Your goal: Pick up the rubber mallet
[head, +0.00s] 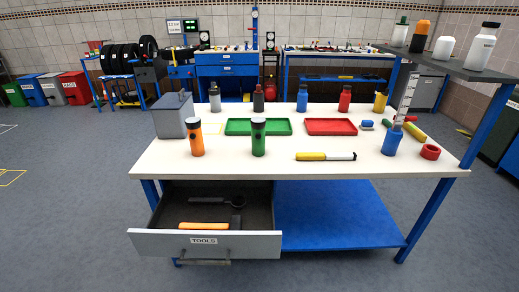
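An open drawer labelled TOOLS (255,245) juts out from under the left side of the white workbench. In it, near the front, lies a tool with an orange handle (204,225) and what looks like a dark head at its right end; it appears to be the rubber mallet. The drawer front hides its lower edge. A dark tool (207,200) and a dark round-ended piece (238,202) lie behind it, hard to make out against the dark drawer floor. Neither of my grippers shows in the head view.
A grey shelf (440,62) overhangs the right side. The floor in front is clear.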

